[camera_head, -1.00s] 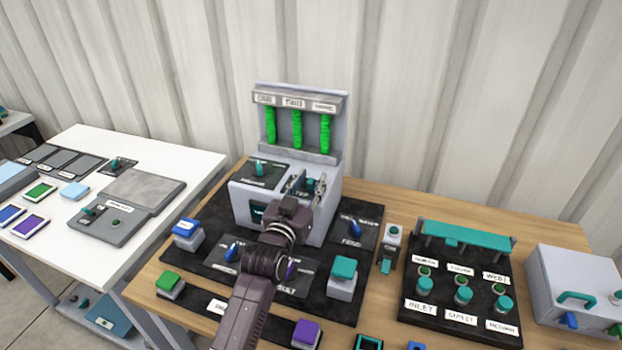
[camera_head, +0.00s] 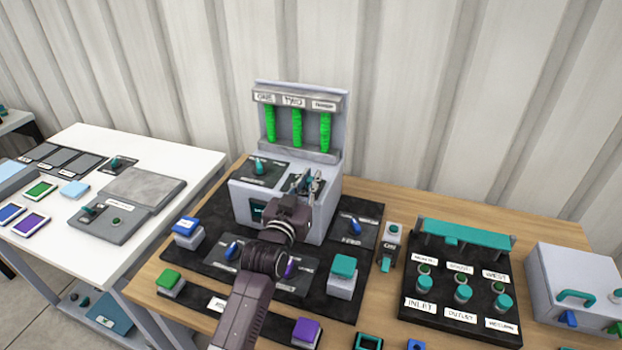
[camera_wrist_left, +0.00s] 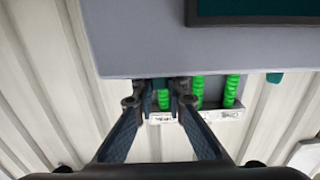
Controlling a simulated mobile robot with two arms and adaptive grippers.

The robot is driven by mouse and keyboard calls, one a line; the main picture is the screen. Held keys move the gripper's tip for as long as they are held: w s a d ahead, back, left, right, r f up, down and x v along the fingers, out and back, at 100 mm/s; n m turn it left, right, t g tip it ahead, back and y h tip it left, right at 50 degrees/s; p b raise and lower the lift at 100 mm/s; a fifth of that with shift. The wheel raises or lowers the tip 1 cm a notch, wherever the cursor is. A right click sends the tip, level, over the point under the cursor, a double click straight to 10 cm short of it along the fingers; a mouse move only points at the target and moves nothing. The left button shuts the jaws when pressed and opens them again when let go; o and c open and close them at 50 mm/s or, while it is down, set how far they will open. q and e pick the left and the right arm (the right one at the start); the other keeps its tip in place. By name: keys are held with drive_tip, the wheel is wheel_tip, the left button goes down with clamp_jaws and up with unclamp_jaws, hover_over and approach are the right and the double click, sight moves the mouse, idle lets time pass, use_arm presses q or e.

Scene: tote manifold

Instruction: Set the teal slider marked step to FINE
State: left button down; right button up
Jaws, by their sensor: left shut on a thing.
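The grey console (camera_head: 246,208) stands at the back of the wooden table. The teal slider is on the dark panel (camera_head: 296,183) at the right of its top. My left gripper (camera_head: 310,182) is at that panel, shut on the slider, and its fingers and wrist cover most of it. In the left wrist view, the two fingers (camera_wrist_left: 159,92) close around a small teal piece at the console edge. The slider's position and the FINE mark cannot be read. My right gripper is not in view.
A teal lever (camera_head: 259,168) stands left of the slider panel. Behind are upright green columns (camera_head: 297,129). Below are blue and purple knobs and a teal block (camera_head: 344,267). A black valve panel (camera_head: 460,325) and grey box (camera_head: 573,272) stand to the right.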

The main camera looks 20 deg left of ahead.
sight(293, 183)
use_arm(q)
drive_tip(key=a, duration=0.4)
drive_tip(key=shift+a, duration=0.15)
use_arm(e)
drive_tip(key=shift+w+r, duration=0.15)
use_arm(q)
drive_tip(key=c, duration=2.4)
unclamp_jaws()
drive_tip(key=o, duration=0.5)
drive_tip(key=shift+a, duration=0.15)
drive_tip(key=shift+c, duration=0.2)
drive_tip(key=s, duration=1.2)
drive_tip(key=shift+a, duration=0.15)
